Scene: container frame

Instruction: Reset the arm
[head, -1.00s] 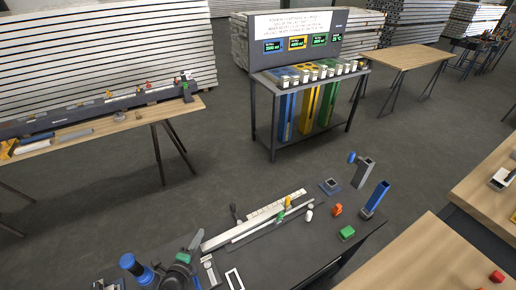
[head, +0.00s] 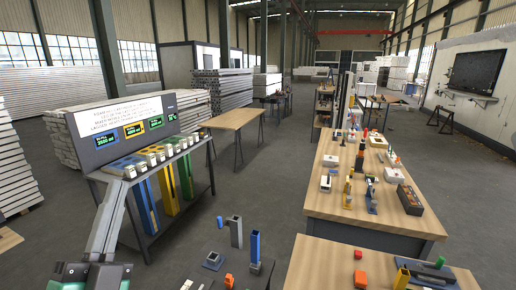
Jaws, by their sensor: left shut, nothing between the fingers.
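My left arm shows at the lower left of the head view, a light grey link leading down to dark parts with green patches. My left gripper (head: 93,274) is at the bottom edge there, shut and empty, partly cut off by the frame. It is left of the dark worktable (head: 195,262) and in front of the dispenser stand. My right gripper is not in view.
The dispenser stand (head: 128,122) has lit displays and blue, yellow and green columns. A grey square tube (head: 236,233) and a blue one (head: 255,247) stand on the dark worktable. Wooden benches (head: 340,205) with parts are on the right; open floor (head: 275,180) lies between.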

